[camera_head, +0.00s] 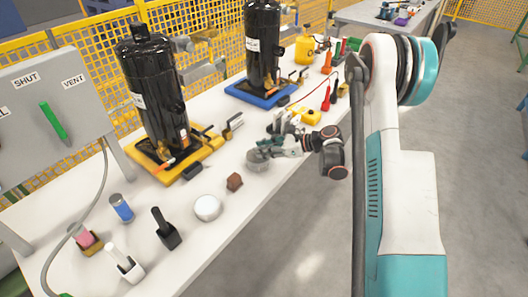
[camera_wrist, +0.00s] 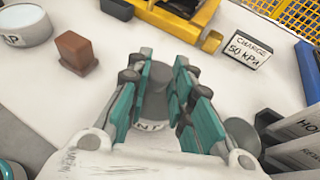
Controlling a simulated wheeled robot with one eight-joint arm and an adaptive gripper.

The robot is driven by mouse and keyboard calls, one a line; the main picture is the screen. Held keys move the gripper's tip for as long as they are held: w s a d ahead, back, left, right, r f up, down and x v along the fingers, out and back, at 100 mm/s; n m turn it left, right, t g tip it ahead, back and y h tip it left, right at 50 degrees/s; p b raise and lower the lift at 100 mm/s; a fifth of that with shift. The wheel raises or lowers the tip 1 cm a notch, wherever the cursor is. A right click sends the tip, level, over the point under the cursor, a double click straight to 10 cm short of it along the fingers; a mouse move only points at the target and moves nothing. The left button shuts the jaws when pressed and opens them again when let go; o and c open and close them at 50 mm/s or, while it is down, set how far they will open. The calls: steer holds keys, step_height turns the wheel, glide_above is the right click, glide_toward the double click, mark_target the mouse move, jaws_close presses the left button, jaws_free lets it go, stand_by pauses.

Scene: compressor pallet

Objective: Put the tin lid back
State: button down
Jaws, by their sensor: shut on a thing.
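My gripper (camera_wrist: 158,92) is shut on a grey, round, knob-like part, which I take to be the tin lid (camera_wrist: 154,104). A pale edge with the letters "NT" shows under it, partly hidden by the fingers. In the head view my gripper (camera_head: 275,151) is low over the bench, with the grey round lid (camera_head: 257,161) at its tips. I cannot tell whether the lid touches anything below. A white round tin (camera_head: 207,208) stands on the bench, to the left and nearer; it also shows in the wrist view (camera_wrist: 24,30), with letters "AP" on its side.
A brown block (camera_head: 234,182) stands between the white tin and my gripper. A black compressor on a yellow tray (camera_head: 205,150) is behind; another stands on a blue tray (camera_head: 283,98). A "CHARGE 50 kPa" sign (camera_wrist: 247,47) is close by. Bench front is fairly clear.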

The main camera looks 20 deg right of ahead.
steer(key=shift+f, duration=0.1)
steer(key=c, duration=1.4)
jaws_free()
steer(key=shift+s+d+r, duration=0.2)
steer(key=shift+d+r, duration=0.05)
steer(key=shift+r, duration=0.1)
steer(key=p+v, duration=0.4)
steer(key=v, duration=0.7)
steer(key=shift+d, duration=0.15)
